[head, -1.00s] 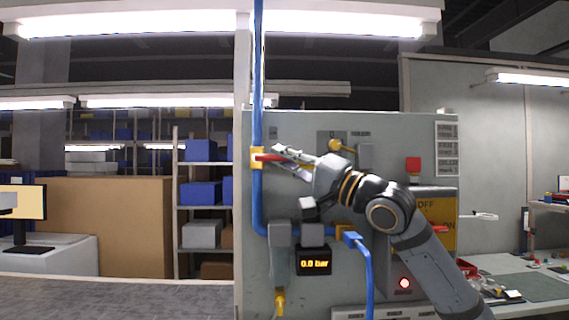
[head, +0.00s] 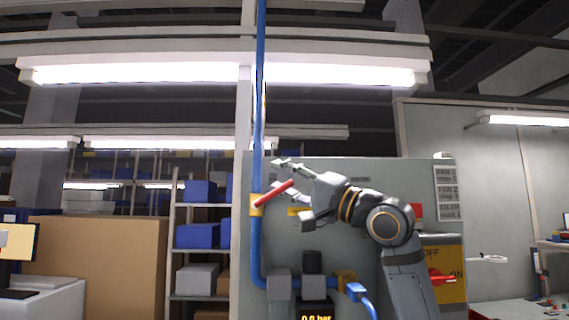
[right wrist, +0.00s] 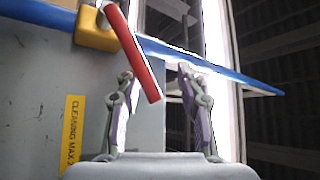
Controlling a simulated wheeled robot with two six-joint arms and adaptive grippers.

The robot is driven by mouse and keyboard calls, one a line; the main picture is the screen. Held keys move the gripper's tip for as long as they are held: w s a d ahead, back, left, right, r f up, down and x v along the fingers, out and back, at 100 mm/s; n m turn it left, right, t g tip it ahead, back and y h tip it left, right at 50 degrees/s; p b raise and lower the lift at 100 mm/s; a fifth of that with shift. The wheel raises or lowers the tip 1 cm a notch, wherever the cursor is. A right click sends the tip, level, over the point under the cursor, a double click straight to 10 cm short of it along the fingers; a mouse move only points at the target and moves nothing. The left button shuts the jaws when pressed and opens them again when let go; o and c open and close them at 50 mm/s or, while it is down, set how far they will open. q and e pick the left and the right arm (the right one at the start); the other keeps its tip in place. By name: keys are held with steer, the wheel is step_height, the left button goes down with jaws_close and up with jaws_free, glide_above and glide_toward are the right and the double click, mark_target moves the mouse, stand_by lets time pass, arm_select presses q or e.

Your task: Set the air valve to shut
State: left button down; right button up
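The air valve has a yellow body (head: 256,206) on the vertical blue pipe, with a red lever (head: 275,193) slanting up to the right. In the right wrist view the red lever (right wrist: 138,58) runs from the yellow body (right wrist: 96,30) to a free end between my fingers. My right gripper (head: 288,188) is open around the lever's outer end. In the right wrist view my gripper (right wrist: 160,98) shows a clear gap on the right of the lever; whether the left finger touches it I cannot tell. My left gripper is out of view.
The blue pipe (head: 257,243) runs down the grey panel (head: 400,175). A pressure display (head: 316,316) is cut off at the bottom edge. A red switch handle (head: 440,277) sits on a yellow plate at right. Shelves with blue bins (head: 197,236) stand behind on the left.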

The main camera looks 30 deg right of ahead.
step_height(320, 180, up, 3)
steer(key=shift+a+r, duration=0.1)
steer(key=shift+a, duration=0.05)
steer(key=shift+s+r, duration=0.1)
steer(key=shift+r, duration=0.65)
